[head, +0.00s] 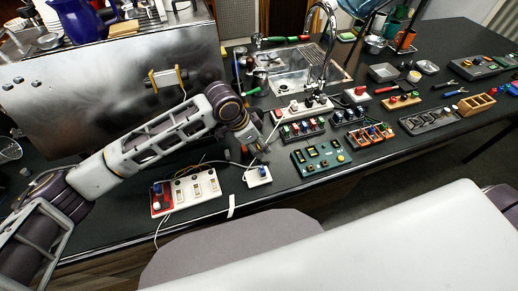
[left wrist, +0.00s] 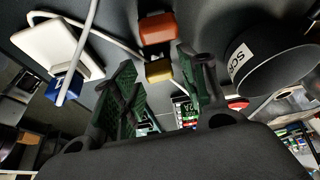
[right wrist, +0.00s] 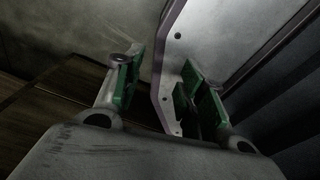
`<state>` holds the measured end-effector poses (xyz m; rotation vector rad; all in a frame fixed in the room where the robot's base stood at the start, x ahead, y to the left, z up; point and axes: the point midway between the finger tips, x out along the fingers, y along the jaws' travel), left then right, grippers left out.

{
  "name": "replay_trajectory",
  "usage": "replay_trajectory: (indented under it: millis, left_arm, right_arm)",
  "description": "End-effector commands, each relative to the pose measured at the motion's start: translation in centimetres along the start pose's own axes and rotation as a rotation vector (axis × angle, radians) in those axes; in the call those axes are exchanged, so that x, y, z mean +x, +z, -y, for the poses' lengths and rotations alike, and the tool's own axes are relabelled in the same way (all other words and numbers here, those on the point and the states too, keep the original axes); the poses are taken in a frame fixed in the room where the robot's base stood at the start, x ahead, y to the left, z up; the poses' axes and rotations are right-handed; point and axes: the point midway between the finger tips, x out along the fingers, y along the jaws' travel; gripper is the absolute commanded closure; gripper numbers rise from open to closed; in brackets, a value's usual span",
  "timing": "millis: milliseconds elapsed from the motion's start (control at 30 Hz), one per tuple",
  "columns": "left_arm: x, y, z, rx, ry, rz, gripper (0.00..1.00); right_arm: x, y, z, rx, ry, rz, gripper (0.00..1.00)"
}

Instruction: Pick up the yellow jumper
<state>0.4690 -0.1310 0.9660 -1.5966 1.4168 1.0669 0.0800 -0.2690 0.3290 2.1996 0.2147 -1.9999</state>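The yellow jumper (left wrist: 158,71) is a small yellow block in the left wrist view. It lies on the dark worktop near the gap between my left gripper's fingertips, in front of an orange-red block (left wrist: 157,28). My left gripper (left wrist: 160,75) is open, with green-padded fingers apart and nothing held. In the head view the left gripper (head: 257,152) is low over the worktop by the white switch board. I cannot make out the jumper there. My right gripper (right wrist: 158,75) is open in the right wrist view, away from the worktop's objects.
A white switch board (head: 194,190) and a small white plate with a blue knob (head: 258,176) have loose cables. A dark labelled cylinder (left wrist: 272,65) is close to the left fingers. A green board (head: 320,155) lies right. A steel brewer body (head: 110,85) stands behind my arm.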

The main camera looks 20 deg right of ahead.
Motion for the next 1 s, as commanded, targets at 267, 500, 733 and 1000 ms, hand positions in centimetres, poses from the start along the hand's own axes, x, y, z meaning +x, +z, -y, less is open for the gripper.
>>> replay_trajectory:
  millis: [267, 500, 733, 1000]
  left_arm:
    - [0.0, 0.0, 0.0, 0.0, 0.0, 0.0, 0.85]
    - [-0.1, 0.0, 0.0, 0.0, 0.0, 0.0, 0.85]
    - [-1.0, -0.4, 0.0, 0.0, -0.001, 0.0, 0.85]
    - [-4.2, -1.8, 0.0, 0.002, -0.001, -0.002, 0.85]
  right_arm:
    - [0.0, 0.2, -0.8, -0.004, 0.008, 0.002, 0.6]
    - [0.0, 0.2, -1.1, -0.004, 0.011, 0.002, 0.6]
    - [0.1, 0.1, -0.7, -0.002, 0.007, 0.001, 0.6]
    - [0.2, 0.0, -0.2, 0.0, 0.003, 0.0, 0.6]
